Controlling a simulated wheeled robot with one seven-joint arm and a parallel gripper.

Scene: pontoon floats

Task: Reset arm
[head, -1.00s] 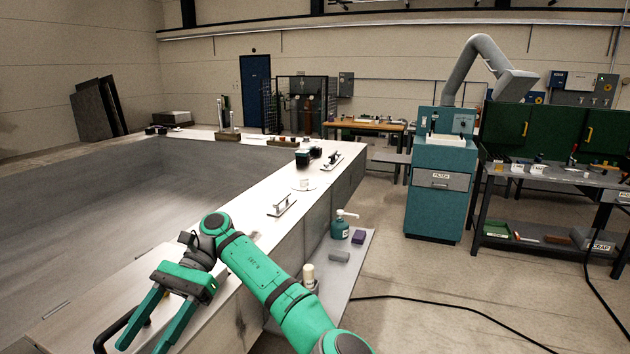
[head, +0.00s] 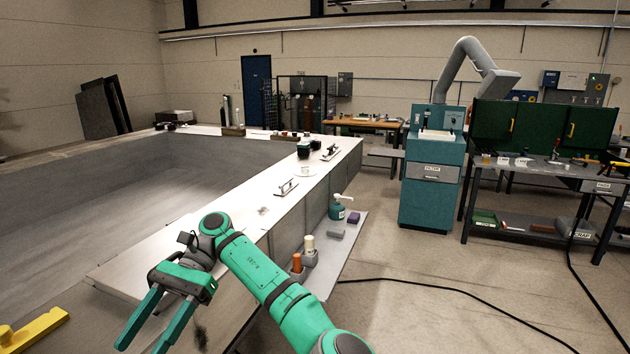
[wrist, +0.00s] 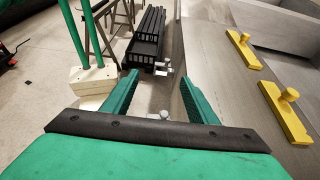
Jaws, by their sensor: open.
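My green gripper (head: 155,325) is at the lower left of the head view, its two fingers spread and pointing down and to the left. Nothing is between the fingers. In the wrist view, my gripper (wrist: 165,98) also shows open and empty, with a gap of floor and the pontoon's edge beyond the fingertips. My arm is bent over the near end of the pontoon's light deck (head: 190,228).
Yellow handled blocks (wrist: 285,110) lie on the grey surface at right in the wrist view; one yellow piece (head: 35,328) shows at lower left in the head view. A side shelf (head: 340,250) holds bottles. A teal filter cabinet (head: 432,180) stands right. A cable crosses open floor.

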